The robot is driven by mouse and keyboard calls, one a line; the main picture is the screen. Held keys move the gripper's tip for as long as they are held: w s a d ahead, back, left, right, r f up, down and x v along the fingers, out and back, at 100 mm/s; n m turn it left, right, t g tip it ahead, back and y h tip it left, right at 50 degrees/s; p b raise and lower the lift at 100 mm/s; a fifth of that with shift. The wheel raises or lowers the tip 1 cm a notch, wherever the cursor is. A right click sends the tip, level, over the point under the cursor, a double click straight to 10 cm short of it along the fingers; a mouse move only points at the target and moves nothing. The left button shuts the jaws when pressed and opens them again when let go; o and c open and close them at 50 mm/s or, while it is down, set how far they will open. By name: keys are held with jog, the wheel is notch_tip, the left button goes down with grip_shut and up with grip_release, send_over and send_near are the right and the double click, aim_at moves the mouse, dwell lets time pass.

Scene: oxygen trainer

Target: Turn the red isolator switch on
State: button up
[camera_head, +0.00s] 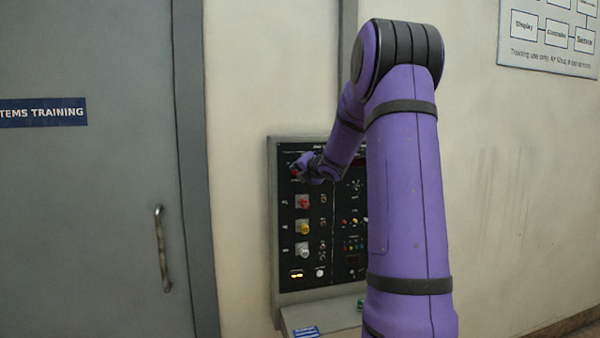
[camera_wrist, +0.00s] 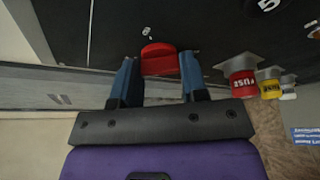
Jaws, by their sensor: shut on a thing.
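The red isolator switch (camera_wrist: 159,60) is a red knob on the black panel, between the two blue fingers of my gripper (camera_wrist: 160,68) in the wrist view. The fingers are shut on it, one on each side. In the head view my gripper (camera_head: 301,170) is at the panel's upper left, and a bit of the red switch (camera_head: 294,171) shows beside it. My wrist and arm hide part of the panel. I cannot tell the switch's on or off marking.
Below the switch, the panel (camera_head: 286,148) carries red (camera_head: 304,202), yellow (camera_head: 304,227) and white (camera_head: 304,250) fuse knobs; the red one (camera_wrist: 242,86) is closest in the wrist view. An orange-lit indicator (camera_head: 296,274) is lower down. A grey door (camera_head: 95,200) stands left.

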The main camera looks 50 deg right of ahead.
jog(key=shift+f+m+t+h, duration=0.25)
jog(key=shift+m+t, duration=0.65)
jog(key=shift+m, duration=1.8)
jog(key=shift+f+m+t+h, duration=0.1)
jog(key=shift+m+t+h, duration=0.55)
jog(key=shift+m, duration=2.05)
jog(key=shift+f+m+t, duration=0.15)
jog(key=shift+m+t, duration=1)
jog(key=shift+m, duration=1.55)
jog(key=o, duration=0.9)
jog(key=shift+s, duration=0.1)
jog(key=v, duration=1)
jog(key=shift+s+a+f, duration=0.2)
jog(key=shift+s, duration=0.05)
